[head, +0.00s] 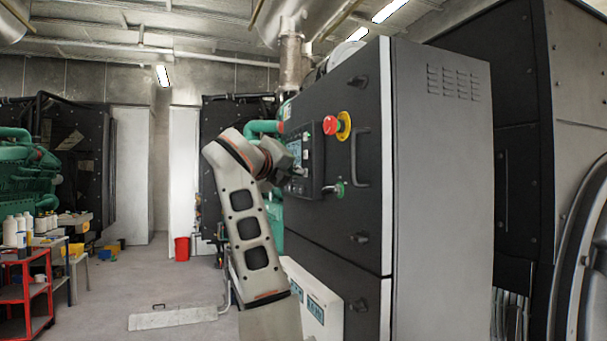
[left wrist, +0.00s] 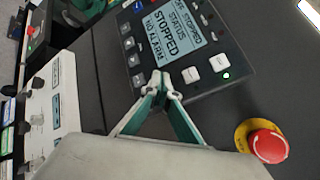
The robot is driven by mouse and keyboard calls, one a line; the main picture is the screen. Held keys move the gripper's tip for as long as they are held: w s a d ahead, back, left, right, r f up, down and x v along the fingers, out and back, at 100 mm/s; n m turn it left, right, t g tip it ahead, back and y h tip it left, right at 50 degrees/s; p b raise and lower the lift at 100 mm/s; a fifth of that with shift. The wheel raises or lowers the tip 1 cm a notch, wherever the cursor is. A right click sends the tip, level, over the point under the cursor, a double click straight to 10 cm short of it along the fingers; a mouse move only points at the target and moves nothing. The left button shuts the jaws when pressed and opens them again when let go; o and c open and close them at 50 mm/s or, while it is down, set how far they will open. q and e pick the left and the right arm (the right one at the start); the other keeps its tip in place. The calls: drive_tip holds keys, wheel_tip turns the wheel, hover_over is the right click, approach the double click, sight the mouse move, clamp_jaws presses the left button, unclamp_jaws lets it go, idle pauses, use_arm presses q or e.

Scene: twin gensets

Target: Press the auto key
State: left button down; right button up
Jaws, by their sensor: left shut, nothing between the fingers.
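The control panel (head: 302,155) is a dark unit with a lit screen on the black front of the genset cabinet. In the left wrist view the screen (left wrist: 170,38) reads STOPPED.
A red emergency stop (left wrist: 268,146) on a yellow collar is right of the gripper; it also shows in the head view (head: 337,125). Cabinet handles (head: 360,157) stick out nearby. A red cart (head: 25,295) with bottles stands far left. The floor between is mostly clear.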

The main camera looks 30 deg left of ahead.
idle(0.4)
use_arm(q)
drive_tip(key=shift+s+a+b, duration=0.4)
drive_tip(key=shift+s+a, duration=0.15)
drive_tip(key=shift+s, duration=0.1)
drive_tip(key=s+a+b, duration=0.1)
drive_tip(key=s+a, duration=0.3)
drive_tip(key=shift+s+b, duration=0.3)
drive_tip(key=shift+d, duration=0.1)
idle(0.7)
